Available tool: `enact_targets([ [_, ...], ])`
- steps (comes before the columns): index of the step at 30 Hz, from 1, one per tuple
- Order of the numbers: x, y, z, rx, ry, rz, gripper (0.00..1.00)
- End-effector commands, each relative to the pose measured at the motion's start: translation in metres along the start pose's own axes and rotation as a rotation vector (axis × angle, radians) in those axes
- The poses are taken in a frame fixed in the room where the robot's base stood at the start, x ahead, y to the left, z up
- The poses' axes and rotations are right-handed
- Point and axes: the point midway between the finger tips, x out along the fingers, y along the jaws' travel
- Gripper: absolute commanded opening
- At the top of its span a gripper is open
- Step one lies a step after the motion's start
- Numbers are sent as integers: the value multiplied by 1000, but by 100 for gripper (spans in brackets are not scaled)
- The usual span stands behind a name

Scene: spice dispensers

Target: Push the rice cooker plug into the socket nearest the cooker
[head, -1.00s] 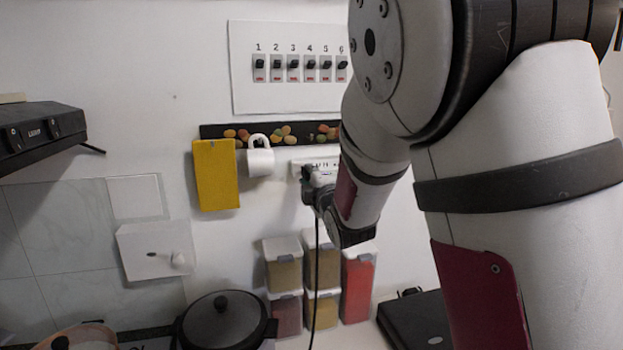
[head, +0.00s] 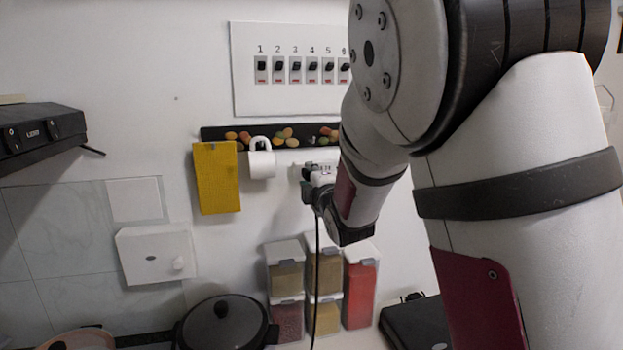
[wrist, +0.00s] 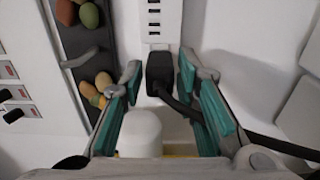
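A white socket strip (wrist: 162,22) runs down from the top of the wrist view. The black plug (wrist: 159,70) is at the strip's lower end there, with its dark cable (wrist: 180,105) leading off to the right. How deep it sits in the socket cannot be told. My gripper (wrist: 159,78) has its teal-padded fingers either side of the plug, with a gap visible on the left and a narrower one on the right. In the head view my gripper (head: 310,190) is at the wall and the cable (head: 317,265) hangs below. I cannot clearly identify the rice cooker.
A white mug (head: 262,163) and yellow cloth (head: 217,180) hang left of the gripper. A switch panel (head: 290,95) is above. Spice containers (head: 325,272) stand below. A lidded black pot (head: 222,318) is lower left, a black appliance (head: 415,325) lower right.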

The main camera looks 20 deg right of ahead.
Motion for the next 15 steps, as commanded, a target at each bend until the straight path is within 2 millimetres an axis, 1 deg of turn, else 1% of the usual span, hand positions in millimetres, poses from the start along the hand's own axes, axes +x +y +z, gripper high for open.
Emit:
enact_targets([
  [10, -1, 0, 0, 0, 0, -1, 43],
  [13, -7, 0, 0, 0, 0, -1, 43],
  [15, -16, 0, 0, 2, 1, 0, 43],
])
